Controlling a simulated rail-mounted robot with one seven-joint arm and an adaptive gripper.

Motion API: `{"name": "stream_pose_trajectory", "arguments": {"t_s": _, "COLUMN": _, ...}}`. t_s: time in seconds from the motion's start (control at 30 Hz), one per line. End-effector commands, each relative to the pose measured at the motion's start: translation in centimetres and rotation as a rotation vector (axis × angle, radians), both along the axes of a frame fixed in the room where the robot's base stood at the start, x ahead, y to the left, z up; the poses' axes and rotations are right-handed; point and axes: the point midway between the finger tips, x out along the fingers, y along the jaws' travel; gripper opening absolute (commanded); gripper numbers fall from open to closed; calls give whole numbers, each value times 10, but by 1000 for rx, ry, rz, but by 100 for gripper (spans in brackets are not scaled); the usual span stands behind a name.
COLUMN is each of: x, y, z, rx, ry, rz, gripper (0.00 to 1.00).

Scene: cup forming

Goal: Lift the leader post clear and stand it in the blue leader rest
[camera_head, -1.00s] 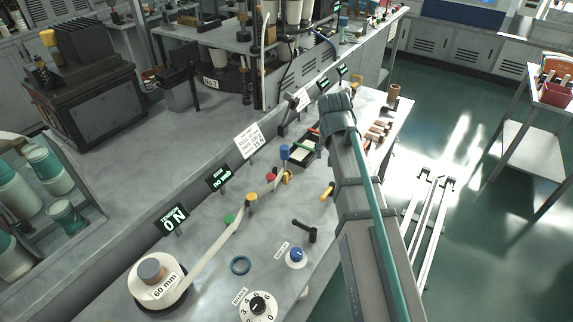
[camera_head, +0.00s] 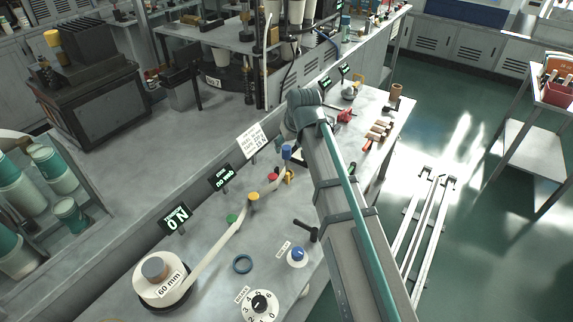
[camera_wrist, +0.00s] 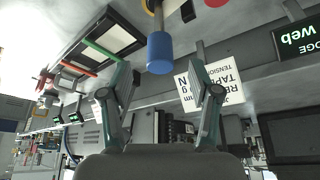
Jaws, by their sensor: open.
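The blue-capped leader post (camera_head: 286,152) stands on the bench beside my arm's end, at the far end of the pale tape (camera_head: 208,255). In the wrist view its blue cap (camera_wrist: 160,53) and grey shaft show just beyond my gripper (camera_wrist: 162,85), roughly centred between the fingers. The fingers are wide apart and empty; I see no contact with the cap.
A white reel (camera_head: 163,285) is at front left. Green (camera_head: 232,218), yellow (camera_head: 253,196) and red (camera_head: 269,178) posts line the tape. A blue knob (camera_head: 297,254), numbered dial (camera_head: 261,305) and black handle (camera_head: 306,231) stand to the right. A paper sign (camera_head: 252,140) stands behind the post.

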Motion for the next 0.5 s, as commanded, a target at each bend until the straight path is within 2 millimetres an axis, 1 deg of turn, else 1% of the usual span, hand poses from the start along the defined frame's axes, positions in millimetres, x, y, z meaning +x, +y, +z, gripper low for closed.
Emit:
{"name": "stream_pose_trajectory", "arguments": {"t_s": 0.07, "x": 2, "y": 1, "z": -4, "rx": 0, "ry": 1, "rz": 0, "gripper": 62}}
{"name": "stream_pose_trajectory", "arguments": {"t_s": 0.4, "x": 16, "y": 8, "z": -38, "rx": -1, "ry": 2, "rz": 0, "gripper": 62}}
{"name": "stream_pose_trajectory", "arguments": {"t_s": 0.5, "x": 18, "y": 9, "z": -43, "rx": 0, "ry": 0, "rz": 0, "gripper": 62}}
